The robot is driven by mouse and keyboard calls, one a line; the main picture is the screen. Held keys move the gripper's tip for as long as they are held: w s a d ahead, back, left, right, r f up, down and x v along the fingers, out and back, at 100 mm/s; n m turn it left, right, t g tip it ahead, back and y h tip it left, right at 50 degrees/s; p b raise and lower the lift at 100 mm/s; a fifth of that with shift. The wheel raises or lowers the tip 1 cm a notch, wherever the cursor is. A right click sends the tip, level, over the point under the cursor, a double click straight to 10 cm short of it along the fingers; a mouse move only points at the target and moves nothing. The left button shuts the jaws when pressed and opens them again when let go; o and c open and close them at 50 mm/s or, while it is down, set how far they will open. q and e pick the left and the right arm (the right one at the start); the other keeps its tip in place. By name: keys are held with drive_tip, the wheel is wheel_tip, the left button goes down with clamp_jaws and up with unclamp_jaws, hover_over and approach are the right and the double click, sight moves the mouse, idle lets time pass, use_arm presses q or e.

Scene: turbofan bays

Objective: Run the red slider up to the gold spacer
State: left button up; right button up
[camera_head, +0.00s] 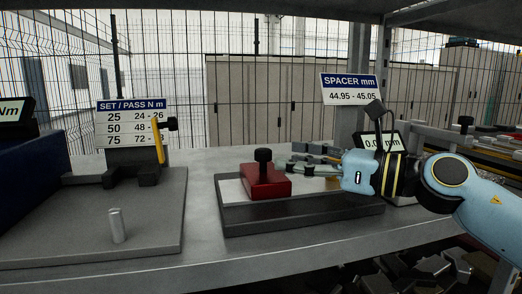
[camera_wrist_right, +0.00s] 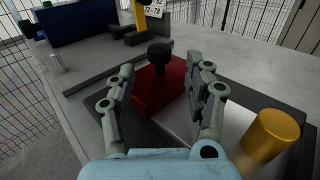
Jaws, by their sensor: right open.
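The red slider (camera_head: 265,182), a block with a black knob on top, sits at the left part of a dark tray (camera_head: 300,217). My right gripper (camera_head: 284,165) reaches in from the right, its fingers pointing at the slider. In the right wrist view the open fingers (camera_wrist_right: 165,82) are spread to either side of the red slider (camera_wrist_right: 160,84), and I cannot tell whether they touch it. The gold spacer (camera_wrist_right: 272,138), an upright cylinder, stands at the lower right of that view, apart from the slider. In the head view my gripper mostly hides the spacer. My left gripper is out of view.
A grey plate (camera_head: 60,220) with a small metal peg (camera_head: 117,226) lies to the left. A SPACER mm sign (camera_head: 350,89) and a small readout (camera_head: 378,142) stand behind the tray. A torque sign (camera_head: 131,122) stands at back left. The bench front strip is clear.

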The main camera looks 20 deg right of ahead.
sight(263, 154)
drive_tip(key=x, duration=0.6)
drive_tip(key=shift+w+a, duration=0.25)
drive_tip(key=shift+w, duration=0.05)
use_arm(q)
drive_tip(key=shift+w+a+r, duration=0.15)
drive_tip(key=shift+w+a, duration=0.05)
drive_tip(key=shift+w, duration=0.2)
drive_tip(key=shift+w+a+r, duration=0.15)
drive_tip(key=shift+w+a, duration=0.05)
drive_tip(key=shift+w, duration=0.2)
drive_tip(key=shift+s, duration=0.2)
use_arm(e)
clamp_jaws()
